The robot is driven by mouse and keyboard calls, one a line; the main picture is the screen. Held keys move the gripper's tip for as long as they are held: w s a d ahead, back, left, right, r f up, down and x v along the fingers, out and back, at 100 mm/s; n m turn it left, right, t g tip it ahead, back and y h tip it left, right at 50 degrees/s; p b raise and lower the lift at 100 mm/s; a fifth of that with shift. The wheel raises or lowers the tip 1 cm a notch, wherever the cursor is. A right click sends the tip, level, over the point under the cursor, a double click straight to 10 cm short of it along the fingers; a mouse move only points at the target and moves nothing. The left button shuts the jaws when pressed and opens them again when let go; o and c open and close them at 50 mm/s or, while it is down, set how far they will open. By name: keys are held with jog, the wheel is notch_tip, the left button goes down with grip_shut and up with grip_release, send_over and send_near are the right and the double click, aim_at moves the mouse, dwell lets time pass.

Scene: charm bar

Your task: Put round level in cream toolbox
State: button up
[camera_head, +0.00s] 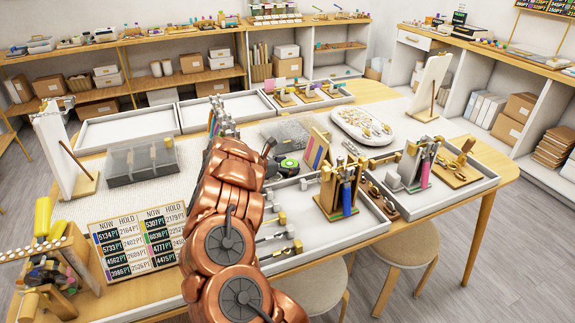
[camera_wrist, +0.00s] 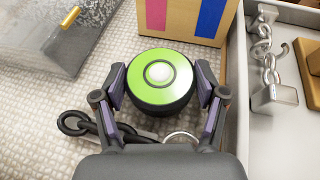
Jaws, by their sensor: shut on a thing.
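The round level (camera_wrist: 165,78) is a black disc with a bright green top and a pale round centre. In the wrist view it sits between the two fingers of my gripper (camera_wrist: 162,92), which is shut on its sides. In the head view the level (camera_head: 289,164) shows beyond my copper-coloured arm, low over the table. I cannot tell whether it touches the mat. A pale translucent case (camera_head: 288,131) with a brass latch lies just behind it; it also shows in the wrist view (camera_wrist: 45,35). I cannot tell for certain which thing is the cream toolbox.
A tan striped holder (camera_wrist: 185,18) stands right behind the level. White trays (camera_head: 345,232) with chains and tools fill the front right. An oval bead tray (camera_head: 340,118) sits behind. A clear compartment box (camera_head: 140,163) stands left.

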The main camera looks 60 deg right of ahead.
jog(key=shift+f, duration=0.15)
jog(key=shift+f+b, duration=0.2)
jog(key=shift+b, duration=0.15)
jog(key=o, duration=1.2)
jog(key=shift+r, duration=0.15)
